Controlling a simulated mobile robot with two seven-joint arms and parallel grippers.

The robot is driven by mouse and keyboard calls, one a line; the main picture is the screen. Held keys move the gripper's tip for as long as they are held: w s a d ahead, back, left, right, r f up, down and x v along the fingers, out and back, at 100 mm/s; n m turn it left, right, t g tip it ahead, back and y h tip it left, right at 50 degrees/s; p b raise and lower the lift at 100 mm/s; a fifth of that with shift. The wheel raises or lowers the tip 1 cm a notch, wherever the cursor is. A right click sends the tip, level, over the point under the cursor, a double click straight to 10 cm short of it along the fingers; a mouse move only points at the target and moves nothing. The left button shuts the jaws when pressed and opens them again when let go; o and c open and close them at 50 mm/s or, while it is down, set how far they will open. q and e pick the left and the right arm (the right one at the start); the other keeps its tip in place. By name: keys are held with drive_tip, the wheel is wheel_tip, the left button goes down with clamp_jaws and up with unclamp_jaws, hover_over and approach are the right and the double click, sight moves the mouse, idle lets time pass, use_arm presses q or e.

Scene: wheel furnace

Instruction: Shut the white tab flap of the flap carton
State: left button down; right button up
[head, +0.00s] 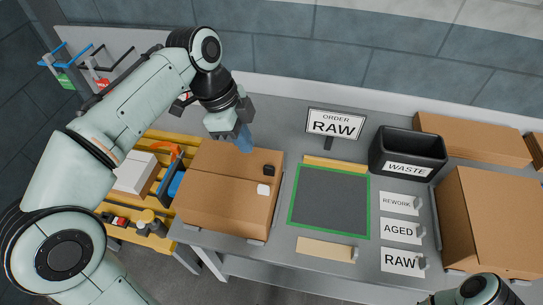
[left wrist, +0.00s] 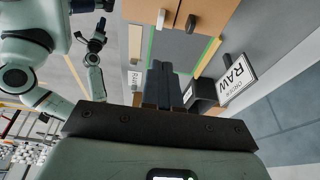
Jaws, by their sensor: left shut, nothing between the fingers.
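The flap carton (head: 222,205) is a brown box on the grey bench, left of the green-framed mat. Its top flaps look about flat, with a seam between them. The far flap bears a black tab (head: 268,170) and the near flap a white tab (head: 263,189). Both tabs show in the left wrist view, white (left wrist: 160,19) and black (left wrist: 190,23). My left gripper (head: 245,143) is shut and empty, above the carton's far edge, apart from the white tab. Its fingers (left wrist: 164,85) show together in the wrist view. My right gripper appears small and unclear there (left wrist: 100,32).
A green-framed dark mat (head: 330,201) lies right of the carton. An ORDER RAW sign (head: 335,124) stands behind it. A black WASTE bin (head: 408,151), label plates and larger cartons (head: 490,220) are further right. A yellow rack (head: 150,205) is at left.

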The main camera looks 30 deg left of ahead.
use_arm(q)
drive_tip(key=b+x, duration=0.1)
drive_tip(key=x, duration=0.3)
drive_tip(key=b, duration=0.1)
hover_over(263, 186)
drive_tip(key=f, duration=0.8)
drive_tip(key=shift+s+a+f, duration=0.1)
drive_tip(key=shift+s+a, duration=0.25)
drive_tip(key=shift+s, duration=0.05)
drive_tip(key=shift+w+f, duration=0.1)
drive_tip(key=shift+f, duration=0.65)
use_arm(e)
drive_tip(key=shift+s+f, duration=0.4)
drive_tip(key=shift+f, duration=0.25)
drive_tip(key=shift+s+f, duration=0.4)
drive_tip(key=shift+f, duration=0.2)
use_arm(q)
drive_tip(key=shift+w+f+b, duration=0.25)
drive_tip(key=shift+f+b, duration=0.15)
drive_tip(key=shift+f, duration=0.15)
use_arm(e)
drive_tip(key=shift+s+f, duration=0.15)
drive_tip(key=shift+f, duration=0.15)
